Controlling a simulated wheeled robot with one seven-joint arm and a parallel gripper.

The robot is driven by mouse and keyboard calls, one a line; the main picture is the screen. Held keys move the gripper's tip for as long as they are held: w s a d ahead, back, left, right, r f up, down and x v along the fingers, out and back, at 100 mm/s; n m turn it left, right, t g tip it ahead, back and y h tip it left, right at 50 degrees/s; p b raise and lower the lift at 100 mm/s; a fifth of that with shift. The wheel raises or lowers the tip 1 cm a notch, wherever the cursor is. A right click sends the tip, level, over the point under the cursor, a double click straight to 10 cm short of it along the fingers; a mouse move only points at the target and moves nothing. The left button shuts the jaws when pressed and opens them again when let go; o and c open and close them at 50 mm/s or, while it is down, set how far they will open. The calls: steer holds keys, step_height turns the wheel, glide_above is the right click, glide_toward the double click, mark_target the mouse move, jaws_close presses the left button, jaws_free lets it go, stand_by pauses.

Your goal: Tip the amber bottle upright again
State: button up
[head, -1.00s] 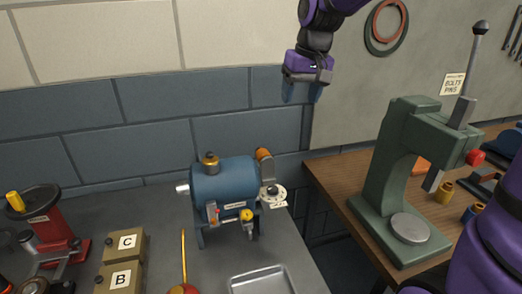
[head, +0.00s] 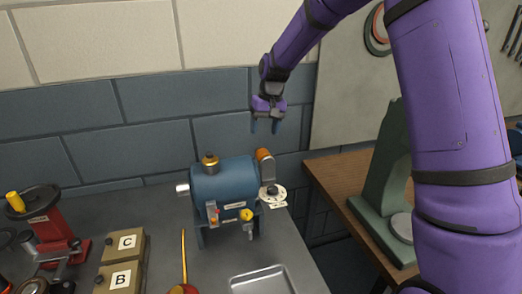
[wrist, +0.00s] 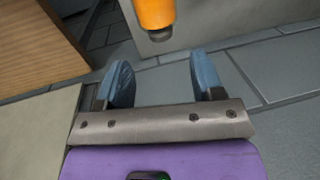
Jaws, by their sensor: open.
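An orange object (head: 263,154), which looks like the amber bottle, shows behind the right end of the blue machine in the head view. Its lower part is hidden by a grey part of the machine. An orange cylinder (wrist: 155,12) with a dark grey end, apparently the same thing, is cut off by the top edge of the wrist view. My gripper (head: 264,128) appears just above it in the head view; how far apart they are in depth is unclear. In the wrist view my gripper (wrist: 163,80) is open, with nothing between its fingers.
The blue machine (head: 224,184) stands on the grey bench, with a shallow metal tray (head: 262,268) in front. Boxes B and C (head: 128,241) and a red device (head: 50,228) are at left. A green press (head: 378,190) stands on the wooden table at right, partly behind my arm.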

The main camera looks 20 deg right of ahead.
mark_target(261, 149)
steer(key=f, duration=0.5)
steer(key=a+f, duration=0.1)
steer(key=f, duration=0.2)
steer(key=shift+a, duration=0.1)
steer(key=shift+r, duration=0.1)
